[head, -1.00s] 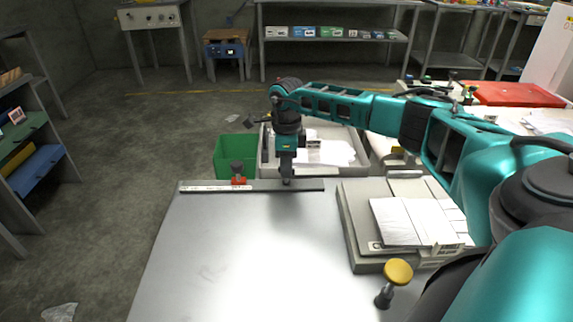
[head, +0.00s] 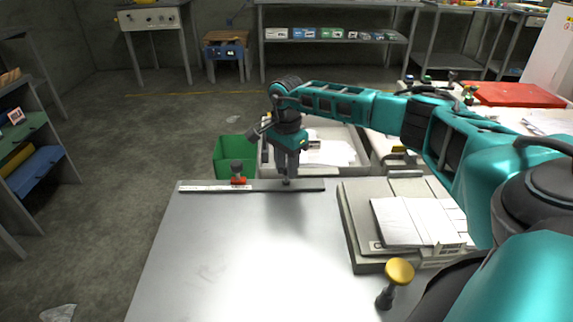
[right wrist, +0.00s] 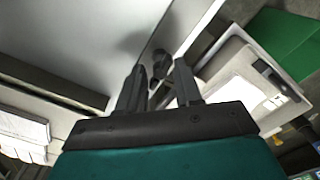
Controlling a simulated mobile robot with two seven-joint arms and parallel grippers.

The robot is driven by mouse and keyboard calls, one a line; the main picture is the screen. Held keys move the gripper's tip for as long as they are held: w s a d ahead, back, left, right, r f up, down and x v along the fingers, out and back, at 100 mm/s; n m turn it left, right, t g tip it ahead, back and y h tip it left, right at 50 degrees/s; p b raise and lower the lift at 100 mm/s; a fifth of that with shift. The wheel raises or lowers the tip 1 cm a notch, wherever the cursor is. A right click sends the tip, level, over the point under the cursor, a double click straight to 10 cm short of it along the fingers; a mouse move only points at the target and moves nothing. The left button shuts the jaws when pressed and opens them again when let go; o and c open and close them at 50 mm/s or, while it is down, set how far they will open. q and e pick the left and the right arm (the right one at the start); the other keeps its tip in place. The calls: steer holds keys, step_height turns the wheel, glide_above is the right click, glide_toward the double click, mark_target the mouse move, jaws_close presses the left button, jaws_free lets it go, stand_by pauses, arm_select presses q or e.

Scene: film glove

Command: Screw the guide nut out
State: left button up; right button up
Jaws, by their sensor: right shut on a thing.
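A dark guide rail (head: 262,185) lies along the far edge of the grey metal table. The guide nut (head: 287,182) is a small dark piece at the rail's right part, mostly hidden by my right gripper. My right gripper (head: 287,177) points down and is shut on the guide nut. In the right wrist view a dark piece (right wrist: 160,64) shows between the fingertips of my right gripper (right wrist: 158,76). A second dark knob with a red base (head: 238,172) stands on the rail to the left, apart from the gripper. My left gripper is not in view.
A green bin (head: 229,150) and a grey tray with papers (head: 325,150) stand beyond the table's far edge. A grey box with white sheets (head: 410,220) and a yellow-topped knob (head: 399,270) are on the right. The table's middle (head: 240,260) is clear.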

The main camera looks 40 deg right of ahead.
mark_target(285, 169)
steer(key=shift+o, duration=0.3)
steer(key=shift+a+n, duration=0.15)
steer(key=shift+n, duration=0.25)
steer(key=o, duration=0.7)
steer(key=shift+f, duration=0.1)
steer(key=shift+r, duration=0.45)
step_height(285, 169, up, 12)
steer(key=shift+r+p, duration=0.1)
steer(key=shift+p, duration=0.45)
